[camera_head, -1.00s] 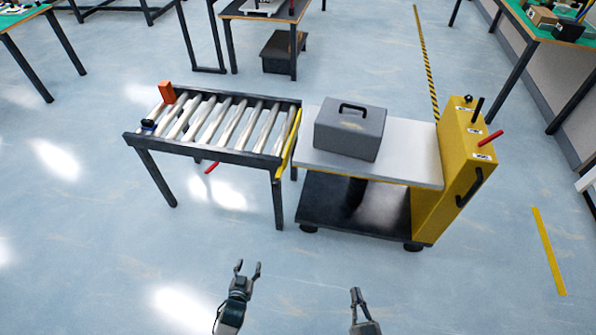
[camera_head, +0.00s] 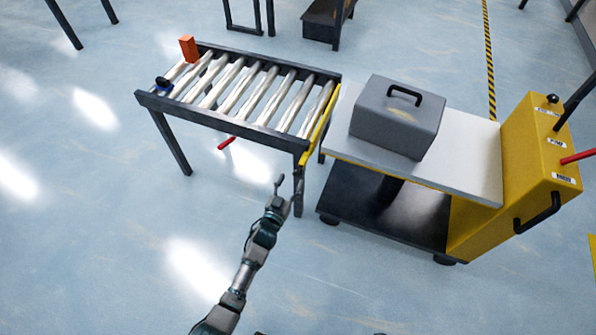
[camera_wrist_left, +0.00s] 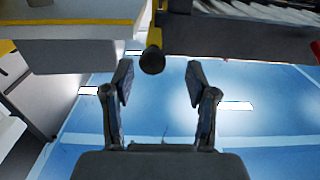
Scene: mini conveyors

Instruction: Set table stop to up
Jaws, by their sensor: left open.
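A yellow bar (camera_head: 318,127) runs along the right end of the roller table (camera_head: 228,128), facing the cart. I cannot tell whether this bar is raised or lowered. My left gripper (camera_head: 288,181) is open, low in front of the roller table's right front corner. In the left wrist view, a round black knob (camera_wrist_left: 152,60) shows beyond and between the open fingertips (camera_wrist_left: 160,78), below the gap between cart and roller table. The gripper is not closed on it. My right gripper is out of view.
A cart with a grey top (camera_head: 470,170) carries a grey box (camera_head: 398,117). Its yellow panel (camera_head: 525,165) has a knob and levers. An orange block (camera_head: 188,48) stands on the roller table's far left; a red handle (camera_head: 226,143) sticks out below. The front floor is clear.

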